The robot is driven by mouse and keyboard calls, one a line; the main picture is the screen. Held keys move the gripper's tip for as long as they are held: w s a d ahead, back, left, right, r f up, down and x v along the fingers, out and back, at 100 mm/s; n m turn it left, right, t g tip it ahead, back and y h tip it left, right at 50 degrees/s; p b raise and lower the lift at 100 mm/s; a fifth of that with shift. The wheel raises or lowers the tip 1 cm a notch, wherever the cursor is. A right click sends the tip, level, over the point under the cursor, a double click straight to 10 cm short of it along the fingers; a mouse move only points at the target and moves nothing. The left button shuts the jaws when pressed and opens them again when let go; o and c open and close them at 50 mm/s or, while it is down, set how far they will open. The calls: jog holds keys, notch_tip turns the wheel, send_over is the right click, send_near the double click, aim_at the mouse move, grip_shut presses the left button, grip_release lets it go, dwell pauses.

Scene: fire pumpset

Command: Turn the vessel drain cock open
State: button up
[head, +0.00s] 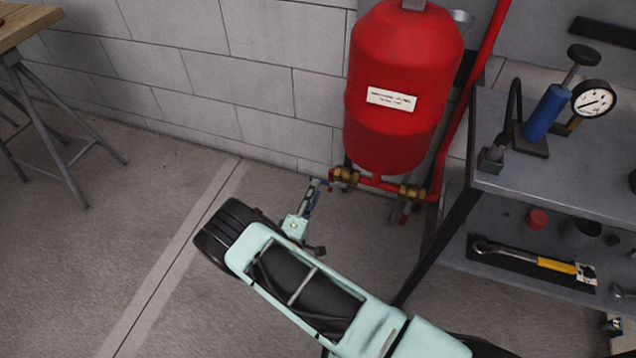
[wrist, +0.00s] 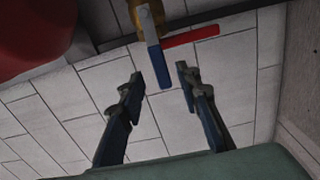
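The red vessel (head: 402,125) stands against the block wall, with a white label on its front. Below it, a red pipe carries a brass fitting (head: 346,175) at the left and another brass valve (head: 412,192) at the right. In the wrist view, a brass cock (wrist: 147,18) hangs at the top with a blue piece (wrist: 159,66) pointing down and a red lever (wrist: 192,38) pointing right. My gripper (wrist: 159,72) is open, its fingers apart on either side of the blue piece's lower end, with gaps visible. In the head view my gripper (head: 318,184) is beside the left fitting.
A grey metal bench (head: 560,190) at the right bears a blue hand pump (head: 546,112) and a gauge (head: 593,99); its lower shelf holds a yellow-handled tool (head: 540,261). A wooden trestle table (head: 25,25) is at the upper left. The floor at left is clear.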

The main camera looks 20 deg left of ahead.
jog(key=s, duration=0.7)
jog(key=shift+a, duration=0.1)
